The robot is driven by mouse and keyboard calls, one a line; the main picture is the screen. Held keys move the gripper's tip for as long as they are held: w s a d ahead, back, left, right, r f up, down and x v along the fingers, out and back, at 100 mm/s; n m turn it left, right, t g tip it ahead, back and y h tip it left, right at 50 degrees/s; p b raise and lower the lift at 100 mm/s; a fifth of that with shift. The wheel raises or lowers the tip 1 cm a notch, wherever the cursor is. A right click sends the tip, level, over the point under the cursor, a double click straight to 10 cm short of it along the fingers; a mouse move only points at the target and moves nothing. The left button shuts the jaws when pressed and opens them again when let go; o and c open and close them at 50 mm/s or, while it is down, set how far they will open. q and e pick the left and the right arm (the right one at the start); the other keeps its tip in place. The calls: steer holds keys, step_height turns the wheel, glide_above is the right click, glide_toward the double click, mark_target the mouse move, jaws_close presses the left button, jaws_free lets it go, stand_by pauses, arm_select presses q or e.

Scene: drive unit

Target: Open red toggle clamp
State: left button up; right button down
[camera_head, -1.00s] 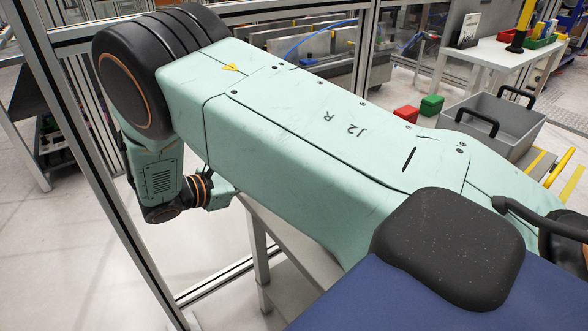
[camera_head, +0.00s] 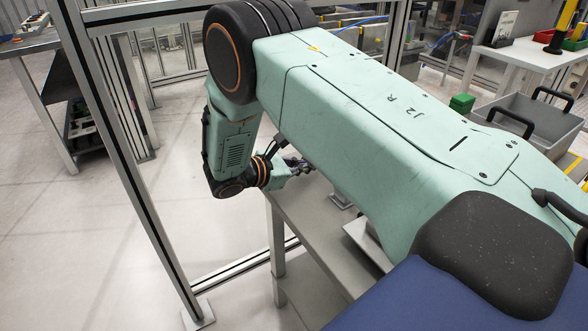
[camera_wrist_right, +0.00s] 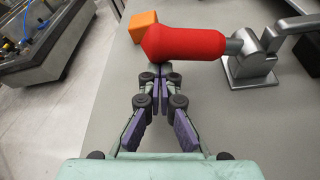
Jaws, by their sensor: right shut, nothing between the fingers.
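The red toggle clamp shows in the right wrist view. Its thick red handle (camera_wrist_right: 188,45) lies nearly level across the top, joined on the right to a grey metal linkage and base (camera_wrist_right: 249,70) on the grey table. My right gripper (camera_wrist_right: 160,68) is shut and empty. Its fingertips are at the near side of the handle, toward its left end; I cannot tell if they touch. In the head view my right gripper (camera_head: 298,164) is small, over the table edge and partly hidden by my arm. The clamp is hidden there. My left gripper is not in view.
An orange block (camera_wrist_right: 143,25) stands on the table just left of the handle's end. More grey metal parts (camera_wrist_right: 298,8) are at the right. In the head view, the table (camera_head: 300,205) stands beside an aluminium frame post (camera_head: 125,165). A grey bin (camera_head: 535,120) is at the right.

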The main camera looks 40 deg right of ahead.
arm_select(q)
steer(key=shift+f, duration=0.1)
arm_select(e)
steer(key=shift+x, duration=0.8)
